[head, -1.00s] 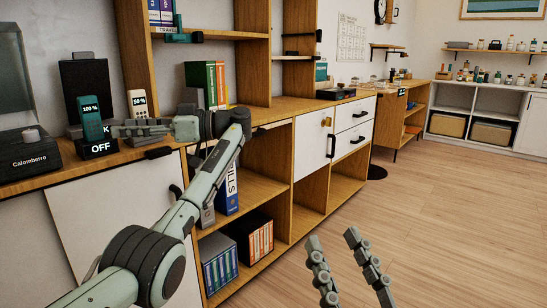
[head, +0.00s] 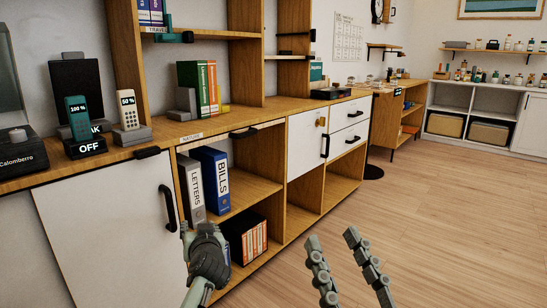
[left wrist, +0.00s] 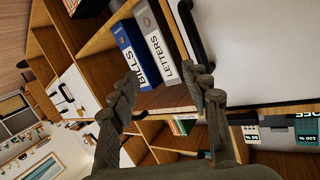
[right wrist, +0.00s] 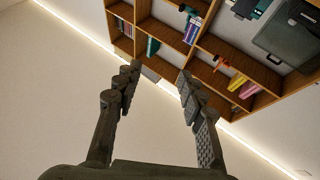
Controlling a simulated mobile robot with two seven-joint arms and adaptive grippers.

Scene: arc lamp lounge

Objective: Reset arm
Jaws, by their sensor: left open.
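My left gripper (head: 205,245) is low in front of the cabinet, near the white door's black handle (head: 168,208). In the left wrist view its fingers (left wrist: 162,78) are spread with nothing between them; the shelf with the binders lies beyond. My right gripper (head: 332,240) is open and empty over the floor at the lower middle. In the right wrist view its fingers (right wrist: 160,72) are apart, with wall shelves beyond. A teal handset (head: 77,117) reading 100 % stands in a dock marked OFF (head: 88,147). A white handset (head: 128,109) reading 50 % stands in a grey dock (head: 132,136).
A grey LETTERS binder (head: 193,188) and a blue BILLS binder (head: 215,178) stand in the open shelf. A white cabinet door (head: 105,225) is close to my left arm. The wooden counter (head: 240,120) runs above. The floor (head: 450,220) at right is clear.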

